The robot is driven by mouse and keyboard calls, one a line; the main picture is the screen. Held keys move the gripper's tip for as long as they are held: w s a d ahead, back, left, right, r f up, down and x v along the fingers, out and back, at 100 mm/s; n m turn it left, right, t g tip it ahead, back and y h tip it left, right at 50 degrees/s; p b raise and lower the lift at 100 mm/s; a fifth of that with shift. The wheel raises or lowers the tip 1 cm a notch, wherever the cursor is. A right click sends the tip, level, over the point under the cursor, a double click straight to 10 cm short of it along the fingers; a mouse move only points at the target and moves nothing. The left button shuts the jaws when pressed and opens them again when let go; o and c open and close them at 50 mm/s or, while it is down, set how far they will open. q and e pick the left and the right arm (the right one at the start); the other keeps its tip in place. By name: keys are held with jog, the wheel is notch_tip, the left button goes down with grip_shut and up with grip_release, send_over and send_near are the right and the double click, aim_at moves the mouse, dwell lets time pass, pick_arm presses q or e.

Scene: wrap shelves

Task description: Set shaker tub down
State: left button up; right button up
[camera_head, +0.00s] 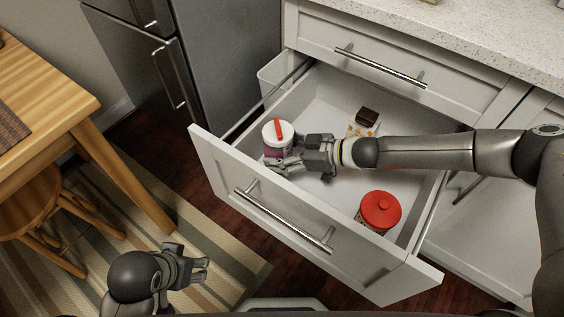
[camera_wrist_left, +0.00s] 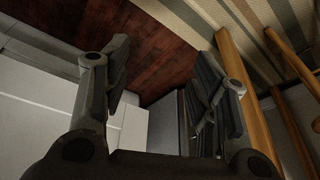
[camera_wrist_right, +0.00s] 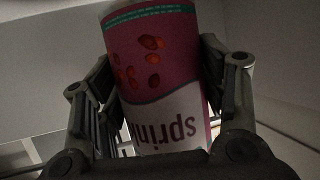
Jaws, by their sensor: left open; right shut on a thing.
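The shaker tub (camera_head: 278,137) has a white lid with a red strip and a purple and white label. It is inside the open drawer (camera_head: 215,150), near the left end of its front panel. My right gripper (camera_head: 290,161) is shut on the tub. The right wrist view shows the tub (camera_wrist_right: 160,75) between both fingers, its printed lettering upside down. I cannot tell whether its base touches the drawer floor. My left gripper (camera_head: 200,268) is open and empty over the striped rug, outside the drawer; its spread fingers show in the left wrist view (camera_wrist_left: 165,95).
In the drawer, a red-lidded container (camera_head: 380,209) stands at the right and a patterned item with a dark top (camera_head: 364,120) at the back. The drawer floor between them is partly clear. A counter (camera_head: 470,40), fridge (camera_head: 225,60) and wooden table (camera_head: 60,100) surround the drawer.

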jog(key=shift+f+b, duration=0.35)
jog(key=shift+f, duration=0.5)
jog(key=shift+f+b, duration=0.3)
jog(key=shift+f, duration=0.6)
pick_arm(q)
jog(key=w+t, duration=0.1)
jog(key=w+d, duration=0.1)
jog(key=w, duration=0.1)
jog(key=w+r+t, duration=0.1)
jog(key=w, duration=0.1)
jog(key=shift+d+t+h, duration=0.3)
jog(key=shift+w, duration=0.15)
pick_arm(e)
jog(key=shift+f, duration=0.15)
jog(key=shift+f, duration=0.1)
jog(key=o, duration=1.3)
pick_arm(q)
jog(key=shift+w+d, duration=0.1)
jog(key=shift+w, duration=0.05)
pick_arm(e)
jog(key=shift+o, duration=0.2)
